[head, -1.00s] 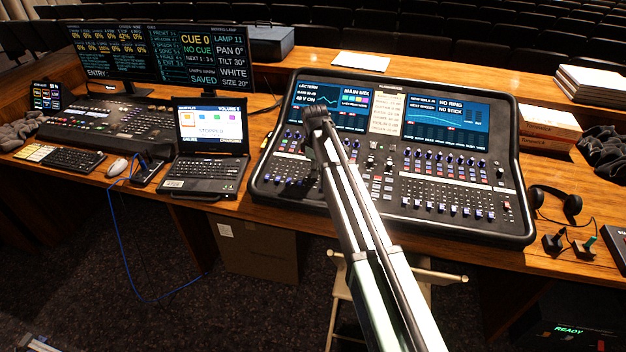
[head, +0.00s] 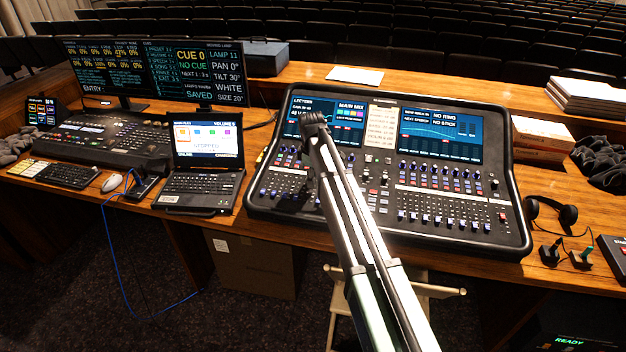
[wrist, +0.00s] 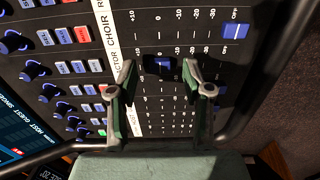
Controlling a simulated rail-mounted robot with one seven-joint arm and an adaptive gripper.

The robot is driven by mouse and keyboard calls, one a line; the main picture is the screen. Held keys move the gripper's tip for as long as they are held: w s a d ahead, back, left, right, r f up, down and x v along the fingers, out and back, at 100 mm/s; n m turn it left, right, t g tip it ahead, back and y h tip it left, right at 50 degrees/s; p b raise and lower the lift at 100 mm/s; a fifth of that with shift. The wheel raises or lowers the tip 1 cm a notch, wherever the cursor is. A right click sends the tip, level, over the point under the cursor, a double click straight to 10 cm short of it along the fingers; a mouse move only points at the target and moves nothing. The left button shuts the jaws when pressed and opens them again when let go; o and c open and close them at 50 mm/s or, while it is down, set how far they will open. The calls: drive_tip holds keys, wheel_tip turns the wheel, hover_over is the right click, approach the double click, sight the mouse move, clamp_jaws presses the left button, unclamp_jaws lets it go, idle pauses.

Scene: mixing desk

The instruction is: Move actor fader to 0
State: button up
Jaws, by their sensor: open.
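In the wrist view my gripper (wrist: 159,70) is open, with one finger on each side of a blue fader cap (wrist: 163,63). This cap sits in the row lettered ACTOR (wrist: 116,62), close to the 0 mark of its scale. I see gaps between the cap and both fingers; contact with the panel is unclear. Another blue cap (wrist: 238,31) stands by OFF in the CHOIR row. In the head view the mixing console (head: 520,215) lies under my arm, and my gripper is a dark shape too small to read.
Knobs and lit buttons (wrist: 65,36) line the left of the wrist view. The console edge (wrist: 262,85) runs along its right. In the head view a laptop (head: 205,135) stands left of the console, and a headset (head: 552,212) lies to its right.

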wheel_tip(320, 180, up, 11)
drive_tip(key=s, duration=0.1)
drive_tip(key=shift+f, duration=0.2)
drive_tip(key=shift+s+a, duration=0.1)
